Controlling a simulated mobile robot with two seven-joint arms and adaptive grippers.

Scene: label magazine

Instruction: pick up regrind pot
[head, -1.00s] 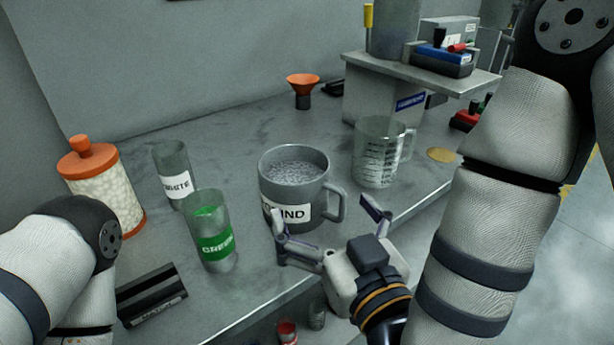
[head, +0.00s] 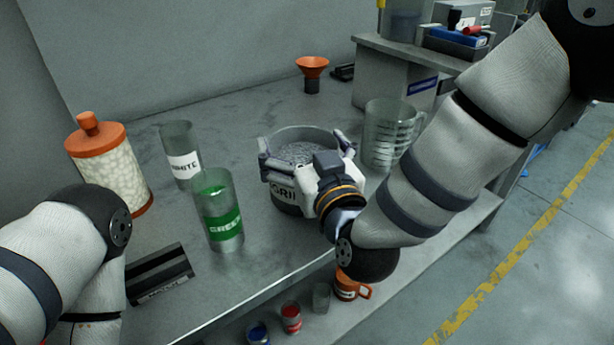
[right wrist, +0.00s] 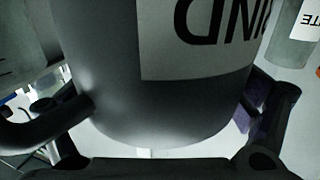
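The regrind pot (head: 287,200) is a grey mug filled with grey granules, with a white label on its front. It stands upright on the bench. My right gripper (head: 305,155) is at the pot's near side, its fingers spread wide on either side of the body. In the right wrist view the pot (right wrist: 165,110) fills the middle, its dark handle (right wrist: 45,130) at the left. The purple-padded finger (right wrist: 252,108) is close beside the wall at the right; I cannot tell whether it touches. The other finger is mostly hidden there. My left arm shows, but its gripper does not.
A green-labelled cup (head: 220,212) and a white-labelled cup (head: 181,155) stand left of the pot. A clear measuring jug (head: 385,138) stands close on the right. An orange-lidded jar (head: 108,165) and an orange funnel (head: 312,72) are farther off. The bench behind the pot is clear.

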